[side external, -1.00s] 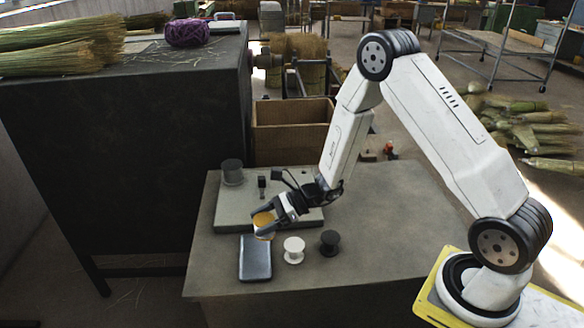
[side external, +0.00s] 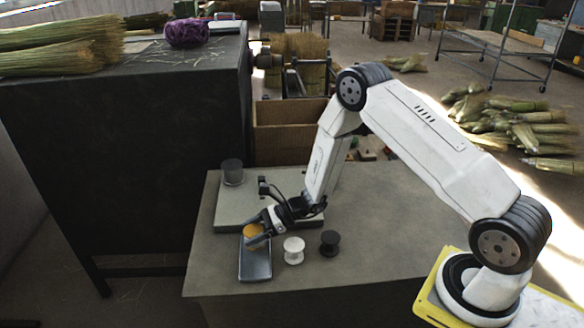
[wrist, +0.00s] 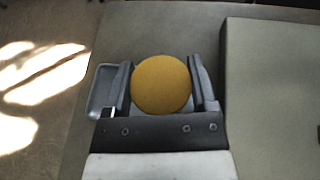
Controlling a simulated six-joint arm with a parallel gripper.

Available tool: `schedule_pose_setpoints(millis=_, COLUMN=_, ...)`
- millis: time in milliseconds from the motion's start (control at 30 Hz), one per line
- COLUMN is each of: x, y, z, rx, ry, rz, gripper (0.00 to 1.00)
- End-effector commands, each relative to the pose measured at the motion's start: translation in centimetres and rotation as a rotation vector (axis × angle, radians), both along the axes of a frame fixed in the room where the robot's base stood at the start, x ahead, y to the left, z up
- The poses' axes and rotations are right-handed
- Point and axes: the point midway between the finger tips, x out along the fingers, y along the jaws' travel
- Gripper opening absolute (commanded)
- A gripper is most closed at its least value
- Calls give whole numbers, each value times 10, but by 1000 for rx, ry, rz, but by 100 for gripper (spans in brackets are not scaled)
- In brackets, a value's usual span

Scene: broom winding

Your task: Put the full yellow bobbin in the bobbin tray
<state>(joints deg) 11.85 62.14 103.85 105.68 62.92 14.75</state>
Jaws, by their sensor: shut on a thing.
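The yellow bobbin (side external: 254,231) is between the fingers of my gripper (side external: 256,238), which is shut on it. In the wrist view its round yellow top (wrist: 161,85) fills the space between both fingers (wrist: 161,88). The bobbin tray (side external: 255,265) is a shallow dark grey rectangle on the table. The bobbin is over the far end of the tray. Whether it touches the tray floor cannot be told. The tray's rim also shows at the left in the wrist view (wrist: 102,90).
A white empty spool (side external: 293,251) and a black spool (side external: 329,243) stand right of the tray. Behind is a grey base plate (side external: 228,208) with a grey bobbin (side external: 232,172) at its far left corner. The table's right side (side external: 400,230) is clear.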

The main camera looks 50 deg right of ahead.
Motion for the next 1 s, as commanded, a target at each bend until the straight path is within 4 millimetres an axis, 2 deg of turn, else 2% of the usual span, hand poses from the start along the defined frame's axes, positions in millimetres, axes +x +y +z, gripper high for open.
schedule_pose_setpoints(millis=200, x=0, y=0, z=-16, rx=0, ry=-1, rz=0, gripper=16)
schedule_pose_setpoints(millis=667, x=0, y=0, z=-19, rx=0, ry=-2, rz=-1, gripper=16)
schedule_pose_setpoints(millis=700, x=0, y=0, z=-19, rx=0, ry=-2, rz=0, gripper=83)
schedule_pose_setpoints(millis=733, x=0, y=0, z=-19, rx=0, ry=-2, rz=0, gripper=93)
schedule_pose_setpoints(millis=767, x=0, y=0, z=-19, rx=0, ry=-2, rz=0, gripper=100)
schedule_pose_setpoints(millis=1000, x=0, y=0, z=-19, rx=0, ry=-2, rz=-1, gripper=100)
